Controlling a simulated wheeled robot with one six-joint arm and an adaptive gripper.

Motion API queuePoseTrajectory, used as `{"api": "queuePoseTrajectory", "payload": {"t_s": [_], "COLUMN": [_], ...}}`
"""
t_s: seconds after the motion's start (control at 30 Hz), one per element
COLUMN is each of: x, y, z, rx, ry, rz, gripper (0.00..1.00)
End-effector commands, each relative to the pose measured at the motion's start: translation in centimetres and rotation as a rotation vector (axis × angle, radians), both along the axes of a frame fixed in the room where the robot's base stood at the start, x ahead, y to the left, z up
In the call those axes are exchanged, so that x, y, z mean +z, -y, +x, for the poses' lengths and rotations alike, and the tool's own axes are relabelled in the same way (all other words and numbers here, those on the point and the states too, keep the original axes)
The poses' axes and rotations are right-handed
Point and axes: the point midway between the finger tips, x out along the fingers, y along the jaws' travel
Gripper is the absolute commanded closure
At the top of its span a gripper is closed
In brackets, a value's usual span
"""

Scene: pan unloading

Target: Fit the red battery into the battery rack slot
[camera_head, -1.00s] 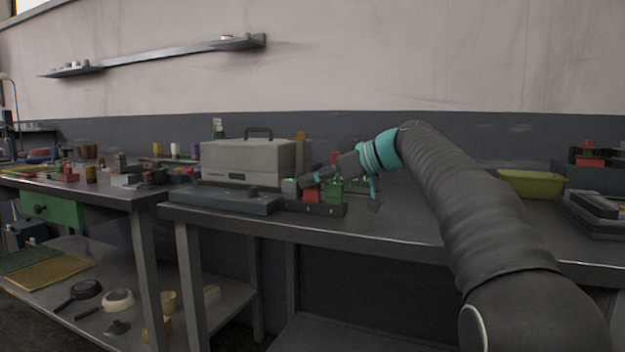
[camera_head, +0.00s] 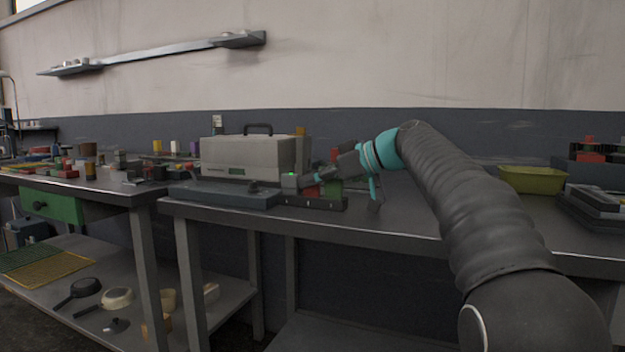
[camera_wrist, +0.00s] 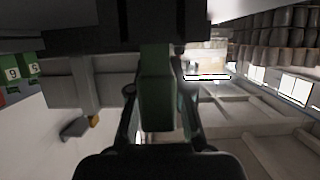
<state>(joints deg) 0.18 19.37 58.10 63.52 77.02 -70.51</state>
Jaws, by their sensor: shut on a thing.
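My gripper (camera_head: 303,182) reaches left over the front of the right-hand bench. In the wrist view its fingers (camera_wrist: 158,112) are closed on a dark green block (camera_wrist: 155,85). In the head view a grey block with a green light (camera_head: 290,181) is at the gripper's tip; I cannot tell if it is the held block. The black battery rack (camera_head: 318,204) lies just below, along the bench edge. A green block (camera_head: 333,188) stands at its right part. A little red (camera_head: 336,179) shows beside the gripper, mostly hidden; I cannot tell if it is the red battery.
A grey case with a handle (camera_head: 255,157) stands behind, left of the gripper. A flat grey-blue slab (camera_head: 222,196) lies left of the rack. A yellow-green bin (camera_head: 532,180) is at the right. Bench between rack and bin is largely clear.

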Motion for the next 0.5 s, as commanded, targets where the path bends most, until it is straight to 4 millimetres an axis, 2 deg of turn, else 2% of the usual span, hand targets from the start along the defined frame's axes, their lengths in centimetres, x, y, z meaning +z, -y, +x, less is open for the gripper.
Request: {"api": "queuePoseTrajectory", "payload": {"t_s": [0.17, 0.2, 0.27, 0.3, 0.5], "x": [-0.05, -0.05, -0.05, -0.05, -0.06], "y": [0.0, 0.0, 0.0, 0.0, 0.0], "z": [-0.01, 0.0, -0.01, -0.01, 0.0], "rx": [0.0, 0.0, 0.0, 0.0, 0.0], "ry": [0.0, 0.0, 0.0, 0.0, 0.0], "rz": [0.0, 0.0, 0.0, 0.0, 0.0], "gripper": [1.0, 0.72, 0.57, 0.53, 0.53]}}
